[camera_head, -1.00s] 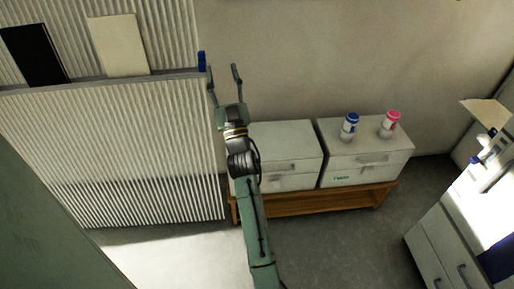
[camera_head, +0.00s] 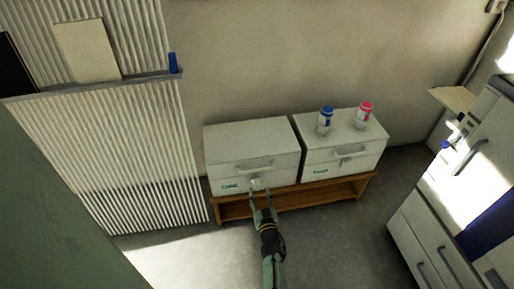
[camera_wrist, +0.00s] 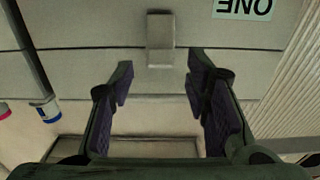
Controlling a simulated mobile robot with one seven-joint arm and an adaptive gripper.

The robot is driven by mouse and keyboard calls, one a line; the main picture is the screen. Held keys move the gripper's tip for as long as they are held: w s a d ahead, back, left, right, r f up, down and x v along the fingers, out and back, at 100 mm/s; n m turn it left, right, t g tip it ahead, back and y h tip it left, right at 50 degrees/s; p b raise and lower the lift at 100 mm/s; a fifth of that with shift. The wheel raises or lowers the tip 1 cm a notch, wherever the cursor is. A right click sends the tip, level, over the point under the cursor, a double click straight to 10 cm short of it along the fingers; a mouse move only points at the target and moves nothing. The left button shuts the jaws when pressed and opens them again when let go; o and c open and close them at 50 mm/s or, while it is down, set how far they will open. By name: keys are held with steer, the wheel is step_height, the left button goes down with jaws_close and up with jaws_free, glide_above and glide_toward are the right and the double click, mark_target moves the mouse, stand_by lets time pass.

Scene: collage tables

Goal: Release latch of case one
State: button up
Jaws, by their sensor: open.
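Case one (camera_head: 238,135) is the white box on the left of a low wooden bench. Its label ONE (camera_wrist: 243,8) shows upside down in the wrist view. Its latch is a small pale block on the front face, near the fingertips in the head view (camera_head: 257,184) and at the top centre of the wrist view (camera_wrist: 160,38). My gripper (camera_head: 261,195) is open and empty in front of the case. In the wrist view its fingers (camera_wrist: 159,72) are spread wider than the latch, one to each side. I see no contact with the latch.
A second white case (camera_head: 340,157) stands to the right on the same bench (camera_head: 290,201). A blue-capped jar (camera_head: 325,121) and a pink-capped jar (camera_head: 363,116) stand on it. A ribbed panel (camera_head: 130,150) is on the left, drawers (camera_head: 425,240) on the right.

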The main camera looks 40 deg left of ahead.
mark_target(257, 183)
steer(key=shift+b+x, duration=0.4)
steer(key=shift+x, duration=2.4)
steer(key=shift+c, duration=0.4)
steer(key=c, duration=0.9)
